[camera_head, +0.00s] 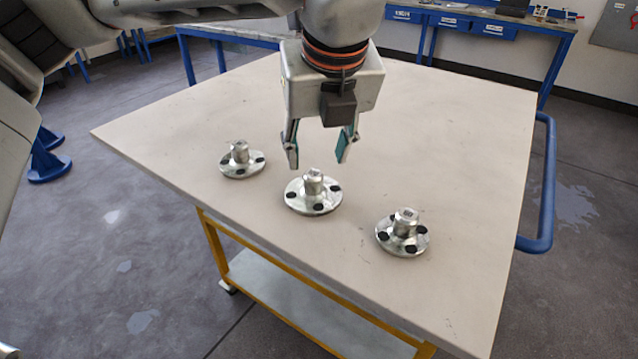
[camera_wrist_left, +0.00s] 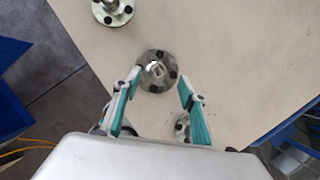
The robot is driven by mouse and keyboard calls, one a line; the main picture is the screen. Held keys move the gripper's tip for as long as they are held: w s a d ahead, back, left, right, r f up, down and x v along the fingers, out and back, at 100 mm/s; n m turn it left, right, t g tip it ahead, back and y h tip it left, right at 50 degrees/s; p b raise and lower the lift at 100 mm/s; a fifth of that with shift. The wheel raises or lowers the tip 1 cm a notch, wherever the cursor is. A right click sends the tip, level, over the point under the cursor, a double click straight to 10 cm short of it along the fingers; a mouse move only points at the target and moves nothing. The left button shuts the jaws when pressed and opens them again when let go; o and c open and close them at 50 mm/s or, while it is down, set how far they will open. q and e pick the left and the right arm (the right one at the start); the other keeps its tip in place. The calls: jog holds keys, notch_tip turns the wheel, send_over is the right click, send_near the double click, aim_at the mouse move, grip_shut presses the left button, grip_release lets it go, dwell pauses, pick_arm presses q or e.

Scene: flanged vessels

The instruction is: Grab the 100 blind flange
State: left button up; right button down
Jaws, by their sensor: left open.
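Three silver round flanges with black bolt spots and a raised central hub lie on the table: a left one (camera_head: 241,162), a middle one (camera_head: 312,197) and a right one (camera_head: 403,238). Their size markings are too small to read, so I cannot tell which is the 100 blind flange. My left gripper (camera_head: 318,163) is open and empty, pointing down just above the middle flange's hub. In the left wrist view a flange (camera_wrist_left: 157,82) shows between the open fingertips (camera_wrist_left: 160,77). Another flange (camera_wrist_left: 182,127) is partly hidden behind a finger. My right gripper is not in view.
The pale tabletop (camera_head: 450,130) is otherwise clear, with wide free room behind and right of the flanges. A blue rail (camera_head: 543,190) runs along its right side. Blue workbenches (camera_head: 470,22) stand at the back. A yellow frame (camera_head: 215,255) supports the table.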

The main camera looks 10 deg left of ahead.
aim_at(314, 173)
pick_arm(q)
jog(key=x, duration=0.6)
jog(key=shift+s+a+f, duration=0.1)
jog(key=shift+s+f, duration=0.1)
jog(key=shift+f, duration=0.15)
jog(key=shift+r, duration=0.1)
grip_shut()
